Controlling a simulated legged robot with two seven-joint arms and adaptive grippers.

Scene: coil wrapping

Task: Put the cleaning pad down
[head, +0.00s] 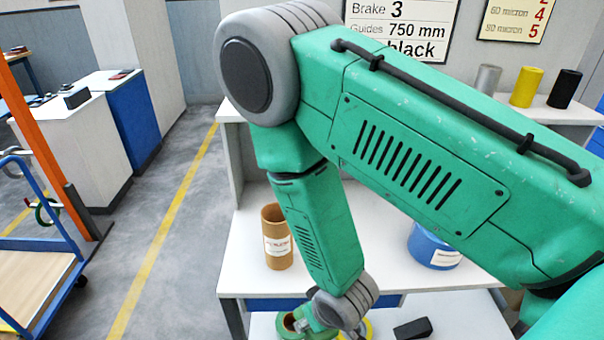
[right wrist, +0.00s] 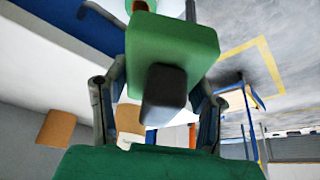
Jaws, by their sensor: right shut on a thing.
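The cleaning pad (right wrist: 172,45) is a green block with a dark grey, handle-like block (right wrist: 164,95) on it. It fills the middle of the right wrist view. My right gripper (right wrist: 160,88) is shut on it, with a dark finger along each side. In the head view my green right arm comes in from the right and reaches down to the table front, where its wrist shows at the bottom edge. The fingers and the pad are not clear there. Whether the pad touches a surface cannot be told. My left gripper is not in view.
On the white bench stand a brown cardboard tube (head: 277,240) and a blue roll (head: 434,246), partly behind my arm. Near my wrist lie a green-rimmed roll (head: 291,323) and a black block (head: 413,328). Grey, yellow and black cylinders (head: 526,87) stand on the upper shelf.

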